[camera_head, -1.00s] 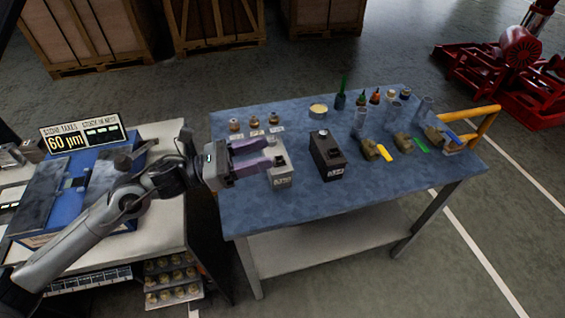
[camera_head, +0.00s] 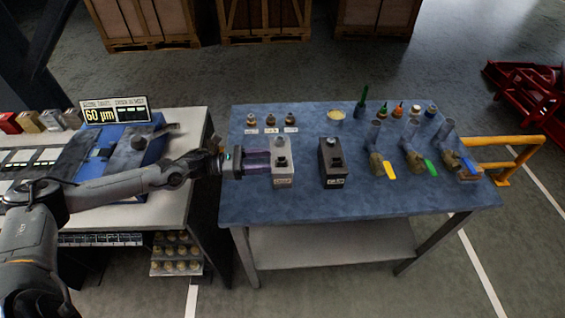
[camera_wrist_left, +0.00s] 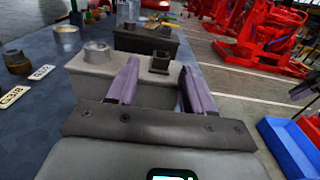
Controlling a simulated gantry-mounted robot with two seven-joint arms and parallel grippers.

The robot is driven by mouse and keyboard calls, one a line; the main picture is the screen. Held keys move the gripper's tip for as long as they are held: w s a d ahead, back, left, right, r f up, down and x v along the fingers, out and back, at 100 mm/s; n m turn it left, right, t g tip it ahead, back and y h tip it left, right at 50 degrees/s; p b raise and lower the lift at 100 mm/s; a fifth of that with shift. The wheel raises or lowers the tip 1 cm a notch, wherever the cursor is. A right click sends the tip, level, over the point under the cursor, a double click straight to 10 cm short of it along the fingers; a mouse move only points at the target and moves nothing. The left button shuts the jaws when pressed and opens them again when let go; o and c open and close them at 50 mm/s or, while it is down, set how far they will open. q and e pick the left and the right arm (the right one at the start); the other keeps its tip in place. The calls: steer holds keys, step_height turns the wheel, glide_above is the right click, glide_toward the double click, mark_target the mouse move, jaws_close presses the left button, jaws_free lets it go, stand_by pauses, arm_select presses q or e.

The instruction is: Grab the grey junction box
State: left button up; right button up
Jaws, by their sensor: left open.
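The grey junction box (camera_head: 283,172) stands upright on the blue-topped table, at its left part. Two fittings rise from its top. In the left wrist view the grey box (camera_wrist_left: 97,82) lies right ahead of the fingers. My left gripper (camera_head: 268,160) is at the left side of the box, its purple fingers level and pointing right. The fingers (camera_wrist_left: 157,88) are apart, with part of the box and one dark top fitting showing between them. I cannot tell whether they touch it. My right gripper is not in view.
A black box (camera_head: 332,165) stands just right of the grey box. Small fittings with labels (camera_head: 270,130) sit behind it. Valves with yellow, green and blue handles (camera_head: 420,163) and bottles fill the right side. The table's front strip (camera_head: 330,207) is clear.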

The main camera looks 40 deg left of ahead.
mark_target(284, 163)
arm_select(q)
steer(key=shift+x, duration=3.35)
steer(key=shift+s+d, duration=0.1)
steer(key=shift+s, duration=0.15)
jaws_close()
steer(key=shift+r, duration=0.1)
